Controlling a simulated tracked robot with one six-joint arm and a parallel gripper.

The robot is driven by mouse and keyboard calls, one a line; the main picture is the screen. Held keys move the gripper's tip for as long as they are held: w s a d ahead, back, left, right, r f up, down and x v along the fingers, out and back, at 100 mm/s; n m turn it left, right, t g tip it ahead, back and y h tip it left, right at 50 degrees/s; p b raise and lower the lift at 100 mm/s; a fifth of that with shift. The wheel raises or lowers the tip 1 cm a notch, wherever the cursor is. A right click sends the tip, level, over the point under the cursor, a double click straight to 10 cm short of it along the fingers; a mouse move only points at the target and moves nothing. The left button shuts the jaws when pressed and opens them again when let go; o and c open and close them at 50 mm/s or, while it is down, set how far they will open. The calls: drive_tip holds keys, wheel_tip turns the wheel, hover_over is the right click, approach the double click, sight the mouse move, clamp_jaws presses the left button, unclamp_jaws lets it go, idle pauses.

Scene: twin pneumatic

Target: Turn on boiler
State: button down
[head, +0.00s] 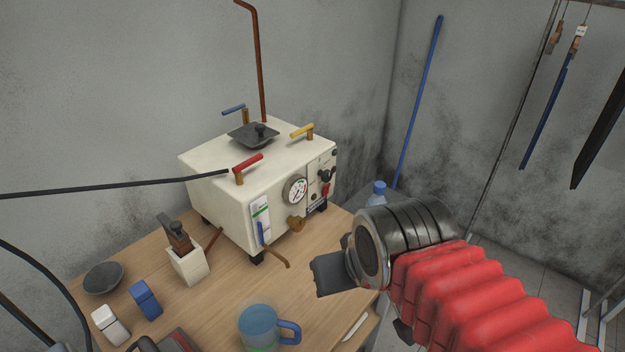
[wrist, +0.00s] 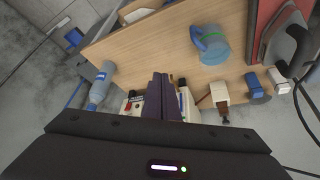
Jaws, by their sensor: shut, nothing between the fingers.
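The boiler (head: 222,200) is a cream-white box standing on the wooden table. Its front has a round gauge (head: 295,190), a sight glass with a green mark (head: 261,214), and a side panel with a black knob (head: 325,175) and a red switch (head: 326,190). Red (head: 248,163), yellow (head: 302,131) and blue (head: 234,109) levers sit on top near a dark filler lid (head: 253,135). My gripper (head: 318,276) is shut and empty, in front of the boiler and apart from it. In the wrist view my fingers (wrist: 161,80) are together and hide much of the boiler.
A blue mug (head: 258,325) stands at the table's front. A white block with a wooden-handled tool (head: 188,262), a dark bowl (head: 103,278) and blue and white items are at left. A bottle (head: 378,192) stands beside the boiler. A black hose (head: 110,188) reaches the red lever.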

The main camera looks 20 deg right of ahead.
drive_tip(key=shift+w, duration=0.3)
drive_tip(key=shift+d, duration=0.1)
drive_tip(key=w+d+r+m+y, duration=0.1)
drive_tip(key=w+d+m, duration=0.1)
drive_tip(key=w+m, duration=0.55)
drive_tip(key=w+d+r+m+y, duration=0.1)
drive_tip(key=w+d+m, duration=0.1)
drive_tip(key=w+m, duration=0.6)
drive_tip(key=w+d+f+m+y, duration=0.1)
drive_tip(key=w+d+f+m, duration=0.2)
drive_tip(key=w+d+m, duration=0.3)
drive_tip(key=w+d+f+m, duration=0.3)
drive_tip(key=w+d+m, duration=0.3)
drive_tip(key=w, duration=0.5)
drive_tip(key=shift+m+y, duration=0.4)
drive_tip(key=shift+m, duration=0.55)
